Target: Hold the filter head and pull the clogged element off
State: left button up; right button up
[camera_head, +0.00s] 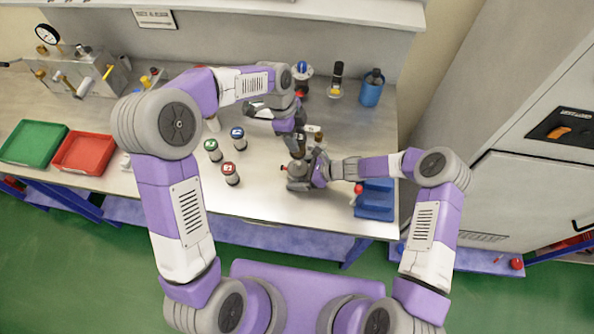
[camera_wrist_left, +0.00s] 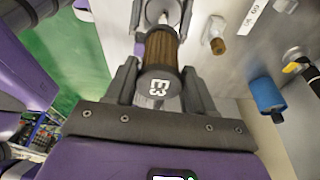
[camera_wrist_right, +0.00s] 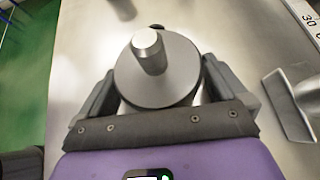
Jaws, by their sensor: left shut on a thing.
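The brown pleated element with a pale end marked E3 (camera_wrist_left: 160,58) sits between the fingers of my left gripper (camera_wrist_left: 156,88), which is shut on it. A pale metallic part shows just beyond it; I cannot tell whether they touch. The grey round filter head (camera_wrist_right: 155,85), with a metal stub on top, lies between the fingers of my right gripper (camera_wrist_right: 160,95). Whether these fingers press on it is unclear. In the head view the left gripper (camera_head: 299,136) is just behind the right gripper (camera_head: 308,170), close to the filter head (camera_head: 297,172).
Short canisters with green (camera_head: 211,146), blue (camera_head: 237,133) and red (camera_head: 228,169) tops stand left of the grippers. A blue tray (camera_head: 374,207) is at right, a blue cup (camera_head: 371,92) at the back. Green (camera_head: 32,143) and red (camera_head: 83,152) trays lie far left.

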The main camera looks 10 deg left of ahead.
jog(key=shift+w+r, duration=0.1)
jog(key=shift+w, duration=0.05)
jog(key=shift+d+r, duration=0.2)
jog(key=shift+d, duration=0.05)
jog(key=v, duration=1.1)
jog(key=shift+d, duration=0.15)
